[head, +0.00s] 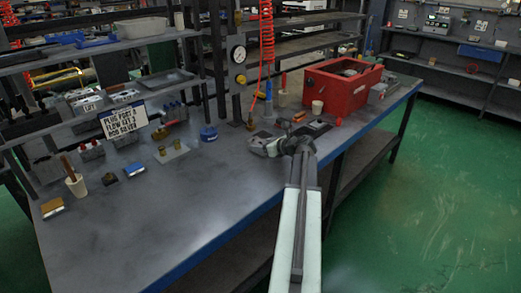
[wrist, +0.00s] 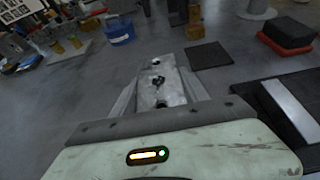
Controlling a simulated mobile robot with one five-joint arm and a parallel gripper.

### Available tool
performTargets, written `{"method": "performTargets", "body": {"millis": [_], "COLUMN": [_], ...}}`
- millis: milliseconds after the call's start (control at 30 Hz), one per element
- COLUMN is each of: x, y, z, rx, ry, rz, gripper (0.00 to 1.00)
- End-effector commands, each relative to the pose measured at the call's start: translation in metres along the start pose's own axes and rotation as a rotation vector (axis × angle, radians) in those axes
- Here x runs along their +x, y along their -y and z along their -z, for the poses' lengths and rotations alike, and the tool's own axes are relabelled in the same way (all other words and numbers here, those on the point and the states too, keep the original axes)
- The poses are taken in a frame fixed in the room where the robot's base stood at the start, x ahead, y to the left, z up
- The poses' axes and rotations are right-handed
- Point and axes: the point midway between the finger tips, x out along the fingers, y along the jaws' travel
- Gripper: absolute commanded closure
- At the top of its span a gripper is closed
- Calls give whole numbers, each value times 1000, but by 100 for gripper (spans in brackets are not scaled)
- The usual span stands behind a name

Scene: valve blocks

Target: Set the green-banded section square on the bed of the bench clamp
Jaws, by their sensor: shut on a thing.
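My gripper (head: 279,147) is over the bench near its front edge in the head view. In the wrist view my gripper (wrist: 160,92) is shut on a grey metal block (wrist: 160,72) with several dark holes along its top. The same grey block (head: 262,147) shows at the gripper's tip in the head view. I see no green band on the faces in view; its lower sides are hidden. Whether the block touches the bench top I cannot tell. I cannot make out the bench clamp for certain.
A black square pad (wrist: 208,54) lies just beyond the block, and a dark plate with a pale bar (wrist: 292,108) lies to the right. A blue tub (head: 209,133) stands behind. A red box (head: 341,88) stands at the far right. The left bench front (head: 150,220) is clear.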

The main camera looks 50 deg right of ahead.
Motion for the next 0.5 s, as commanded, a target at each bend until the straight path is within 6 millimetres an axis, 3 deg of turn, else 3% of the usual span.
{"method": "performTargets", "body": {"millis": [200,233,267,300,500], "x": [1,0,0,0,0], "y": [0,0,0,0,0], "z": [2,2,1,1,1], "rx": [1,0,0,0,0], "ry": [1,0,0,0,0], "rz": [0,0,0,0,0], "gripper": [100,42,34,26,26]}}
